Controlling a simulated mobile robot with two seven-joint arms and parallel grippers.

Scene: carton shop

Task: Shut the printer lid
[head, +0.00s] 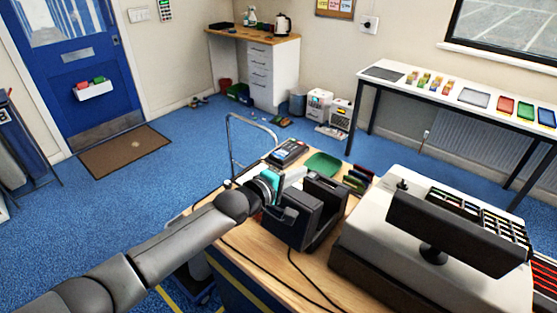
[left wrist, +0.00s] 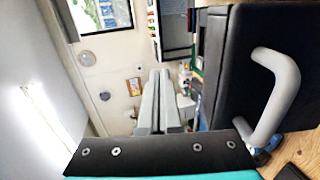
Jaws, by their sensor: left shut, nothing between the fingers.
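The printer (head: 318,207) is a dark boxy machine on the wooden counter, with an open gap between its upright parts. Its lid looks raised, not lying flat. A dark panel (left wrist: 232,75) with a grey bar handle (left wrist: 282,95) fills the right of the left wrist view; I take it to be part of the printer. My left gripper (head: 296,175) is at the printer's far left side, its fingers partly hidden by the wrist. In the left wrist view its grey fingers (left wrist: 158,100) are together and empty, to the left of the handle. I cannot tell if they touch the printer. My right gripper is out of view.
A cash register (head: 375,235) with a dark display (head: 455,235) stands close right of the printer. A green dish (head: 323,164), a card terminal (head: 289,152) and coloured boxes (head: 358,180) sit behind it. Black cables cross the counter (head: 262,252) in front. A metal rail (head: 232,145) rises behind left.

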